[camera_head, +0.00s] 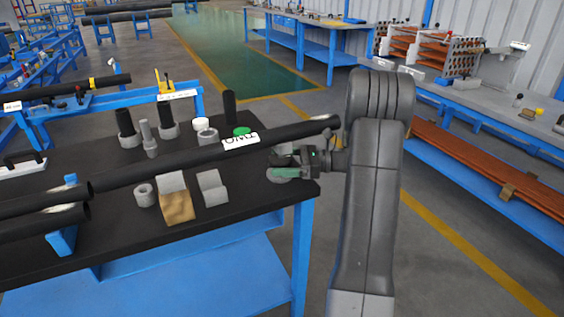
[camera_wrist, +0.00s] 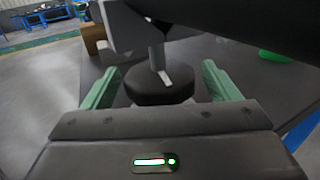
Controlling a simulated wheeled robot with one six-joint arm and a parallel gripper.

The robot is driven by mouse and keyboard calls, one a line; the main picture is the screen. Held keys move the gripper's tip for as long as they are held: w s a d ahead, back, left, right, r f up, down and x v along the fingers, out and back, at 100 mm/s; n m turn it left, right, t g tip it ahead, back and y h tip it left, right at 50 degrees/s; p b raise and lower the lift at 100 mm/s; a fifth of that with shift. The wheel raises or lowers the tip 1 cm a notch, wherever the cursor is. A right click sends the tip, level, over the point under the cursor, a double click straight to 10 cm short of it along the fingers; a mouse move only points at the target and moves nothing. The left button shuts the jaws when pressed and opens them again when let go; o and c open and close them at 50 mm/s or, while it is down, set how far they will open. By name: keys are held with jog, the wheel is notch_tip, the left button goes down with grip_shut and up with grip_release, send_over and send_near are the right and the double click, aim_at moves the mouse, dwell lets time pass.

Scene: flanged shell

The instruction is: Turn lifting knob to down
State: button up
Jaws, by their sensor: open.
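In the wrist view, a dark round knob (camera_wrist: 160,91) on a grey upright shaft sits between the two green fingers of my gripper (camera_wrist: 160,68). The fingers are open, one on each side, with a visible gap to the knob. A long black pipe (camera_wrist: 245,22) crosses the top right above it. In the head view my gripper (camera_head: 282,163) is at the right end of the black table, just below the pipe (camera_head: 208,155). I cannot make out the knob for sure there. No down marking can be read.
The black table (camera_head: 125,235) carries grey blocks (camera_head: 212,188), a tan block (camera_head: 177,206), a grey ring (camera_head: 145,195) and several upright dark cylinders (camera_head: 167,120). A blue bench (camera_head: 300,35) stands behind. The floor right of the table is clear.

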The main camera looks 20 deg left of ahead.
jog(key=shift+d, duration=0.1)
jog(key=p+v, duration=0.1)
jog(key=v, duration=1.2)
jog(key=shift+w+d, duration=0.2)
jog(key=shift+d, duration=0.1)
